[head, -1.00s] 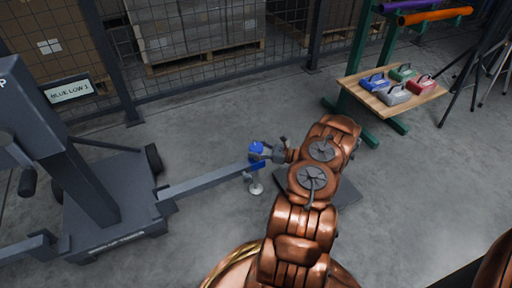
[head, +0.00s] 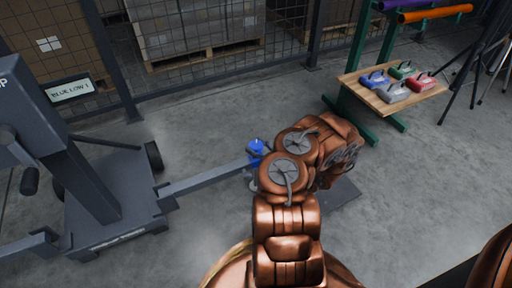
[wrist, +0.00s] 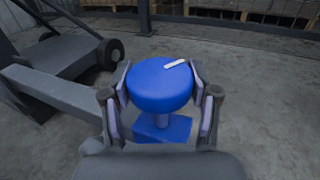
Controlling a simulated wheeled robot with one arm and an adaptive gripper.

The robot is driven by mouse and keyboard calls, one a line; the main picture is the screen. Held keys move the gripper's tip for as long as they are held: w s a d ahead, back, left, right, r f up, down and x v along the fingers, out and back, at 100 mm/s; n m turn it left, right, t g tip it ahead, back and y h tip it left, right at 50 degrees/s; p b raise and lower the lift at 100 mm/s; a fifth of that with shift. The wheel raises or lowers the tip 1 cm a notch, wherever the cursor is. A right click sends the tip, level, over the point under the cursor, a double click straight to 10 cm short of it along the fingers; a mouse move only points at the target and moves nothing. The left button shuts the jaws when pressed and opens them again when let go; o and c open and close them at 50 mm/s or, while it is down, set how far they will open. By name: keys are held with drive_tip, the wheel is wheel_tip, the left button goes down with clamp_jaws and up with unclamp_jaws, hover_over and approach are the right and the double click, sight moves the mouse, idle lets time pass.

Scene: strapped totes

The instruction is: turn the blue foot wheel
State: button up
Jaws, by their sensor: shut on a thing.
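The blue foot wheel (wrist: 158,88) is a round blue knob with a white mark on its top, on a short stem above a blue block (wrist: 163,129). It sits at the end of a grey leg of the wheeled machine. In the head view the wheel (head: 256,146) shows just past my arm. In the wrist view my gripper (wrist: 162,97) has one finger on each side of the wheel and is shut on it. In the head view my gripper is hidden behind my arm.
The grey machine (head: 115,205) with a "BLUE LOW 1" sign (head: 69,90) stands at the left. A wooden shelf (head: 367,93) with several coloured strapped items is at the right. A mesh fence (head: 290,40) and pallets are behind. Open floor lies between.

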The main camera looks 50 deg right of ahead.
drive_tip(key=m+h, duration=0.2)
drive_tip(key=h, duration=0.1)
drive_tip(key=m+g+h, duration=0.1)
drive_tip(key=m+h, duration=0.2)
drive_tip(key=h, duration=0.1)
drive_tip(key=shift+a+h+p, duration=0.15)
drive_tip(key=shift+h+p, duration=0.15)
drive_tip(key=m+g+h, duration=0.1)
drive_tip(key=m+h, duration=0.1)
drive_tip(key=shift+f+h, duration=0.1)
drive_tip(key=shift+h, duration=0.2)
drive_tip(key=m+g+h+b, duration=0.3)
drive_tip(key=h, duration=0.1)
drive_tip(key=shift+f, duration=0.2)
drive_tip(key=shift+r+m+g+h+b, duration=0.15)
drive_tip(key=shift+m+g+h+b, duration=0.65)
drive_tip(key=shift+g+b, duration=0.4)
drive_tip(key=shift+d+r+m+g, duration=0.2)
drive_tip(key=shift+m+g, duration=0.1)
drive_tip(key=shift+g, duration=0.1)
drive_tip(key=o, duration=1.2)
drive_tip(key=shift+s+t, duration=0.1)
drive_tip(key=shift+t, duration=0.2)
